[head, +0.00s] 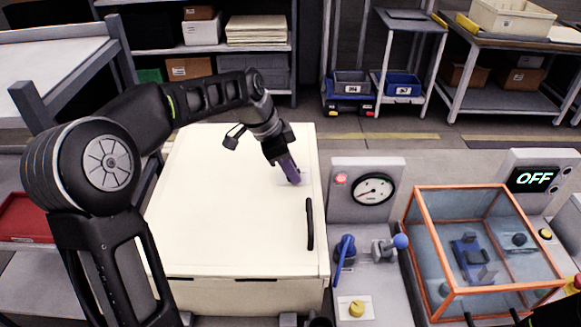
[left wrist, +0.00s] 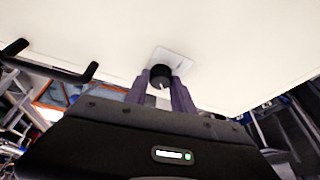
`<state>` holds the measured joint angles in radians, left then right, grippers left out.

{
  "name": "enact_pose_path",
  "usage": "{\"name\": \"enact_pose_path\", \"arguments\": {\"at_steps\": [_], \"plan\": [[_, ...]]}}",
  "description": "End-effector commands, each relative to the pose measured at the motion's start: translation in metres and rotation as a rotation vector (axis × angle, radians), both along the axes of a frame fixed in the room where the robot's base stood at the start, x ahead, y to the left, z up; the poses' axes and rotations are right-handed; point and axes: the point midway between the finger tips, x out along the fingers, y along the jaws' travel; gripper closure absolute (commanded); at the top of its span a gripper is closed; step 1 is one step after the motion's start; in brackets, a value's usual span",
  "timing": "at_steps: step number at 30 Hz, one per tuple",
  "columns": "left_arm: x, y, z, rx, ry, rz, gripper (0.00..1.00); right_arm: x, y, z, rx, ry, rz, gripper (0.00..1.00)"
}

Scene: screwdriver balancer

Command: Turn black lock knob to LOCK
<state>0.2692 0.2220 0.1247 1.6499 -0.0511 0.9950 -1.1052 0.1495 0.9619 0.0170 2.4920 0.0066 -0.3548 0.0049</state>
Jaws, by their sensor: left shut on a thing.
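The black lock knob (left wrist: 160,76) sits on a small pale square plate (left wrist: 172,59) on the large cream-white panel. A light mark shows on the knob's lower face; no lettering is readable. My left gripper (left wrist: 162,88) has its purple fingers on either side of the knob and is shut on it. In the head view my left gripper (head: 294,179) reaches down to the right part of the cream cabinet (head: 225,220), and its fingers hide the knob. My right gripper is not clearly in view.
A black bar handle (head: 310,224) is on the cabinet near the knob. Right of it stand a gauge panel (head: 367,220), a blue lever (head: 345,250), a blue-balled lever (head: 400,241) and an orange-framed clear box (head: 407,215). An OFF display (head: 533,179) is at far right.

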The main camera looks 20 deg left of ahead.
Motion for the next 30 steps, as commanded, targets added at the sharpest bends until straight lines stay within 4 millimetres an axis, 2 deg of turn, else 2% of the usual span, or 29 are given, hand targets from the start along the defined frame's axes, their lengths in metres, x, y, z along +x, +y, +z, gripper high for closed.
{"name": "enact_pose_path", "arguments": {"at_steps": [8,14,30], "plan": [[0.000,0.000,-0.001,0.002,-0.004,0.076,1.00,0.001,0.000,-0.007,0.002,-0.003,0.000,1.00],[-0.001,-0.002,-0.001,0.002,-0.004,0.196,1.00,0.002,0.001,-0.016,0.004,-0.006,0.001,1.00],[-0.001,-0.006,-0.001,0.002,-0.006,0.685,1.00,0.005,0.002,-0.041,0.011,-0.016,0.004,1.00]]}}
